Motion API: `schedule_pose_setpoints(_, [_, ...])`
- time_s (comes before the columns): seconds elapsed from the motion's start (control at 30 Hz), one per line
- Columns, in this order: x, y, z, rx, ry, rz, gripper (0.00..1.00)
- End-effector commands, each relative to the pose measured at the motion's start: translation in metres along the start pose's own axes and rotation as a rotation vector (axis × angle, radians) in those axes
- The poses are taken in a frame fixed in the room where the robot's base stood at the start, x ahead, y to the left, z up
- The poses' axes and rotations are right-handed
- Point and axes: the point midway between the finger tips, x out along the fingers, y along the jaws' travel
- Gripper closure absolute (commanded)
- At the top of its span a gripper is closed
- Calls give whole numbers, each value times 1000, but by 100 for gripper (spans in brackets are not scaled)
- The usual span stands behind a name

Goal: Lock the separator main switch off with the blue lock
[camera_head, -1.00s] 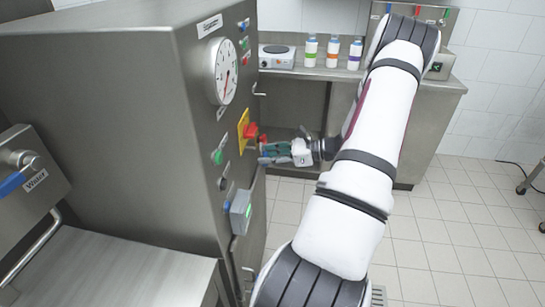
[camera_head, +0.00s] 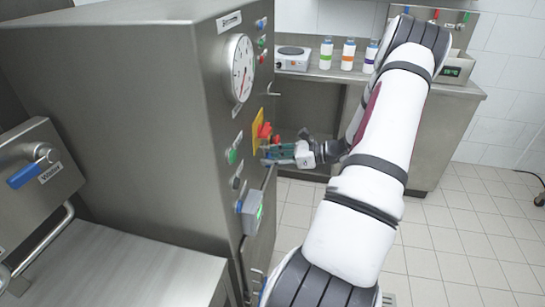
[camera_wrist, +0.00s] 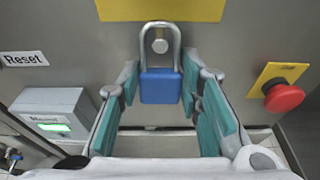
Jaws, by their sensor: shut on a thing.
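The blue lock (camera_wrist: 160,86) is upright in the wrist view, its open-centred steel shackle upward. My gripper (camera_wrist: 160,88) has teal-padded fingers on both sides of the blue body and is shut on it. Just above is a yellow plate (camera_wrist: 160,9). In the head view, my gripper (camera_head: 268,154) is close to the cabinet panel, just below the red switch handle (camera_head: 264,130) on its yellow plate (camera_head: 257,134). The lock is hardly visible there.
A red mushroom button (camera_wrist: 283,96) on yellow stands to the right in the wrist view. A grey box with a green display (camera_wrist: 52,116) and a Reset label (camera_wrist: 24,59) are on the left. A gauge (camera_head: 240,68) is above. Tiled floor (camera_head: 450,240) lies open at right.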

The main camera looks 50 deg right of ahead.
Motion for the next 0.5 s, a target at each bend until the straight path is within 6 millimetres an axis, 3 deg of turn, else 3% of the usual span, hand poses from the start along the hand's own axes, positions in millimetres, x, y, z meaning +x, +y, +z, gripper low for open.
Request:
schedule_pose_setpoints(0.37, [0, 0, 0, 0, -1, 0, 98])
schedule_pose_setpoints(0.4, [0, 0, 0, 0, -1, 0, 61])
schedule_pose_setpoints(0.5, [0, 0, 0, 0, -1, 0, 44])
